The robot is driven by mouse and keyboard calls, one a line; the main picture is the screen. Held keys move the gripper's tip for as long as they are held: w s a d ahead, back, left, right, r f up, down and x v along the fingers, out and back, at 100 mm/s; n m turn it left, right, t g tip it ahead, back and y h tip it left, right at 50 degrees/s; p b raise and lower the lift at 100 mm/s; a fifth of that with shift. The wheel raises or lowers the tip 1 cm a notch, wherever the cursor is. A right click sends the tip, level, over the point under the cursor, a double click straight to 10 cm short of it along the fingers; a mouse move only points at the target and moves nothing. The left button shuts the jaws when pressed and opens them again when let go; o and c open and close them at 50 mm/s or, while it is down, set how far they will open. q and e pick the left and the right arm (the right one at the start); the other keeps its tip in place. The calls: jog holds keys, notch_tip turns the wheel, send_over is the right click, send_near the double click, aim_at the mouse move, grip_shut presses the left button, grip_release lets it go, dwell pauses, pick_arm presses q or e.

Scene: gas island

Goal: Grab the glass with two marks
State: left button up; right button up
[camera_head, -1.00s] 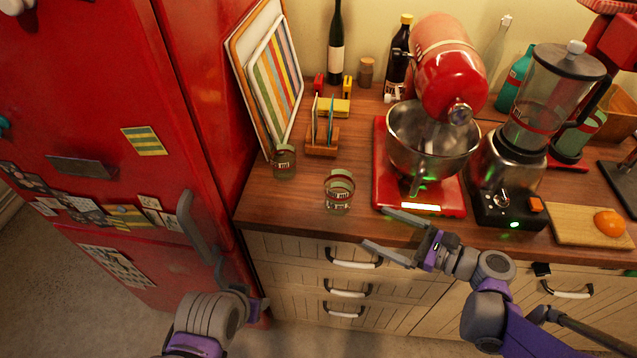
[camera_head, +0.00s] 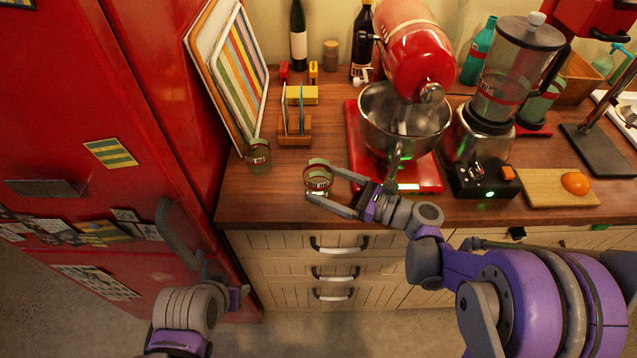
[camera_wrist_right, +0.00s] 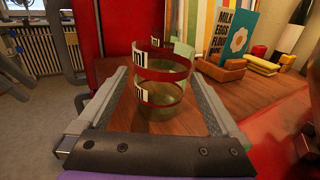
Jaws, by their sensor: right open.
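A clear glass with two red bands (camera_head: 318,178) stands upright near the front edge of the wooden counter. It also shows large in the right wrist view (camera_wrist_right: 162,82). My right gripper (camera_head: 323,184) is open, with one finger on each side of this glass; I cannot tell whether they touch it. A second glass (camera_head: 258,156) with a red band stands to the left; in the wrist view it is partly hidden behind the first. My left gripper (camera_head: 225,280) is low at the left by the fridge, its jaws unclear.
A red stand mixer (camera_head: 405,60) with a steel bowl (camera_head: 400,125) stands right of the glass, close to my right arm. A blender (camera_head: 495,115) and cutting board (camera_head: 545,188) are farther right. A wooden holder (camera_head: 295,131) stands behind the glasses. The red fridge (camera_head: 100,100) is left.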

jog(key=x, duration=0.3)
jog(key=shift+d, duration=0.1)
jog(key=c, duration=1.4)
